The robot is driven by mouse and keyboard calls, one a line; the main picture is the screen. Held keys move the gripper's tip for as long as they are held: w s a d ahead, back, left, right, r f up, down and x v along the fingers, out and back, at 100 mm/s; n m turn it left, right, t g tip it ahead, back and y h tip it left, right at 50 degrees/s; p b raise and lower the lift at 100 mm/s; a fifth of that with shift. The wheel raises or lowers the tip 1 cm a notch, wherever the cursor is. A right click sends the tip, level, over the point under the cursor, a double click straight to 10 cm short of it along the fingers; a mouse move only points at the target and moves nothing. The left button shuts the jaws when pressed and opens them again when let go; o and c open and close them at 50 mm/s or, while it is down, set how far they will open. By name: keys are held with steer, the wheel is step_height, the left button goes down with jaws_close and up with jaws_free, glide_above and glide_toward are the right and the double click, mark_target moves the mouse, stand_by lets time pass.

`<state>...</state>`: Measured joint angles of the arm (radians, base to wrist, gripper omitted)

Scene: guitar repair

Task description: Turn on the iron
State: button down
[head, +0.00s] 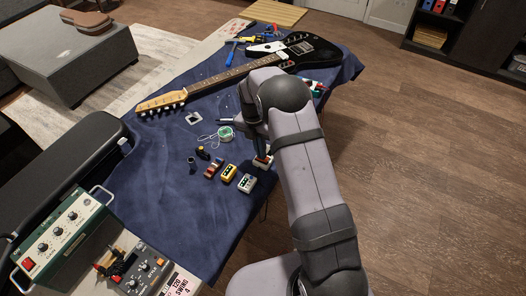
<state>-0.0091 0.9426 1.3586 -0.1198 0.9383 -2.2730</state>
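I cannot clearly make out a soldering iron in the head view. A green box with several black knobs and a red switch (29,264) stands at the lower left. Beside it is a dark grey box (148,268) with knobs and dark and red parts on it; I cannot tell if either belongs to the iron. My gripper (232,122) is over the blue cloth, near a green-and-white spool (225,133). My own arm partly hides the gripper, and its opening is not clear. A small red-and-white item (262,162) shows just below it.
A black electric guitar (294,50) lies across the blue cloth (160,185). Blue-handled tools (232,48) lie behind. A black case (75,160) borders the left. Bare cloth lies left of the pedals.

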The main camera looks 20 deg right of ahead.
steer(key=shift+s+f, duration=0.15)
steer(key=shift+r+p, duration=0.3)
steer(key=shift+p, duration=0.1)
step_height(320, 180, up, 14)
steer(key=w+a, duration=0.1)
steer(key=shift+w+a+f, duration=0.2)
steer(key=shift+w, duration=0.1)
steer(key=shift+s+d+f+b, duration=0.15)
steer(key=shift+d+f+b, duration=0.1)
steer(key=shift+b, duration=0.8)
steer(key=shift+s+d+r+b, duration=0.25)
steer(key=shift+r+b, duration=0.15)
steer(key=shift+b, duration=0.4)
steer(key=shift+f, duration=0.15)
